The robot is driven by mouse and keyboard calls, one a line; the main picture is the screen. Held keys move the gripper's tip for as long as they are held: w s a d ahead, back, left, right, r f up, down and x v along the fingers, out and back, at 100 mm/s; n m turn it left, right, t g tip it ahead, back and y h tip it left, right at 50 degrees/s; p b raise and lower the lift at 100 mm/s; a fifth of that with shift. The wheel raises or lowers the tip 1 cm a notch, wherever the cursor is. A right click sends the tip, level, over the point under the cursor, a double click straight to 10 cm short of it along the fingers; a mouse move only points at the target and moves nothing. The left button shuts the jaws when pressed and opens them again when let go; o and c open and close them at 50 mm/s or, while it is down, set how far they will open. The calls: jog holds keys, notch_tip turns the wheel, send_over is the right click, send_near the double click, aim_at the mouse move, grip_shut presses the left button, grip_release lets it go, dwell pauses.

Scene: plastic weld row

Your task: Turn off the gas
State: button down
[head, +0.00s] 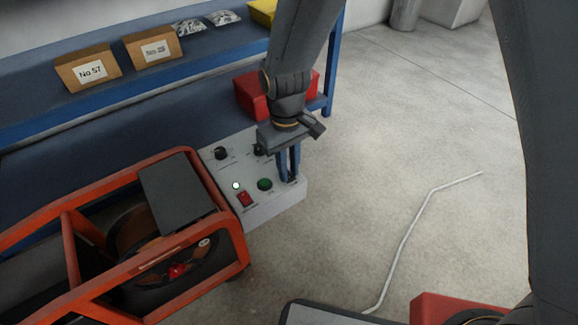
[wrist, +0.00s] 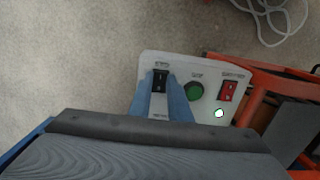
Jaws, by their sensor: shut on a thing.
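The welder's grey control panel (head: 275,207) faces up, with small labels too blurred to read. My gripper (head: 289,179) reaches down to its right part. In the wrist view, my gripper's blue fingers (wrist: 164,92) are shut on a black switch (wrist: 160,79), one on either side of it. Next to it on the panel are a green button (wrist: 194,91), a red rocker switch (wrist: 228,91) and a lit pale-green lamp (wrist: 219,113). In the head view, two black knobs (head: 221,153) sit on the far side of the panel, one partly behind my gripper. I cannot tell which control is the gas.
The panel joins an orange-framed machine (head: 190,273) with a reel inside. A blue bench (head: 120,105) behind it holds cardboard boxes (head: 88,69). A red bin (head: 250,97) stands close behind my gripper.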

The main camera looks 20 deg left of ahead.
jog(key=p, duration=0.1)
jog(key=g+h+p, duration=0.1)
jog(key=shift+w+a+r+p, duration=0.15)
jog(key=shift+a+p, duration=0.1)
jog(key=shift+p, duration=0.15)
jog(key=shift+g+h+p, duration=0.4)
jog(key=shift+h+p, duration=0.1)
jog(key=shift+p, duration=0.05)
jog(key=shift+w+a, duration=0.1)
jog(key=c, duration=1.6)
grip_release()
jog(key=shift+c, duration=0.2)
jog(key=p+v, duration=0.2)
jog(key=v, duration=0.5)
jog(key=shift+r, duration=0.2)
